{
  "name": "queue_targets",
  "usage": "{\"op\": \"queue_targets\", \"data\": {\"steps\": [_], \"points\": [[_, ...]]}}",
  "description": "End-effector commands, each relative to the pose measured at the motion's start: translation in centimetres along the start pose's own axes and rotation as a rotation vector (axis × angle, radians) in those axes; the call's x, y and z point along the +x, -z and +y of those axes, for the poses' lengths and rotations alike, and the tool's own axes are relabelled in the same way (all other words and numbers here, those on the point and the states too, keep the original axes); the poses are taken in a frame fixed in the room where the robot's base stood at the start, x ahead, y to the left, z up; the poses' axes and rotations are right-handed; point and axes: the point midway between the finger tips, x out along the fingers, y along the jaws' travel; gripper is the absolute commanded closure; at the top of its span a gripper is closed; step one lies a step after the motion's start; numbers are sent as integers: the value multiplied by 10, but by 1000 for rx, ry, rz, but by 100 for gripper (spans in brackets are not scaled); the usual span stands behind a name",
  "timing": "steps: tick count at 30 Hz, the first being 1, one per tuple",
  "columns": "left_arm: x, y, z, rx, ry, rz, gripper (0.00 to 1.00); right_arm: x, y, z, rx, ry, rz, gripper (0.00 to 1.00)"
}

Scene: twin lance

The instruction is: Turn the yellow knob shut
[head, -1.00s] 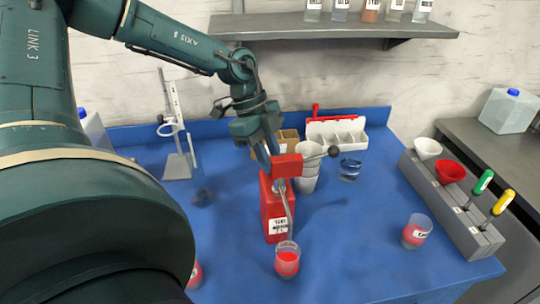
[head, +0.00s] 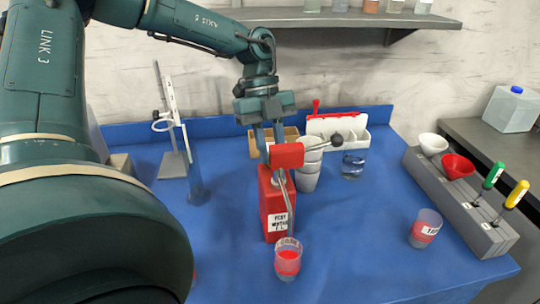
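I cannot make out a yellow knob; the only yellow in view is the handle (head: 516,194) of a tool in the grey rack. A red dispenser (head: 276,205) stands mid-table with a red head block (head: 286,155), a black ball-ended lever (head: 336,140) and a thin grey spout. A clear cup (head: 288,262) with red contents stands below the spout. My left gripper (head: 269,138) points down at the head block. Its fingers show a gap, but their tips are hidden behind the block, so I cannot tell whether they hold anything. My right gripper is not in view.
Stacked white cups (head: 309,170) and a glass of blue liquid (head: 353,166) stand right of the dispenser. A metal stand (head: 174,160) is at left. Another cup (head: 425,230) and the grey rack (head: 455,212) are at right. A shelf (head: 340,18) hangs above. The table's middle right is clear.

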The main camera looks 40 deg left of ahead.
Motion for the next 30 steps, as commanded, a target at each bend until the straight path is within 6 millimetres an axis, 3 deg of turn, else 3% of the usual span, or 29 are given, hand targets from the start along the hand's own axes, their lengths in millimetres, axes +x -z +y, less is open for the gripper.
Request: {"op": "queue_targets", "data": {"steps": [30], "points": [[2, 3, -8, 828, -344, -2, 100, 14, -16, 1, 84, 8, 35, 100]]}}
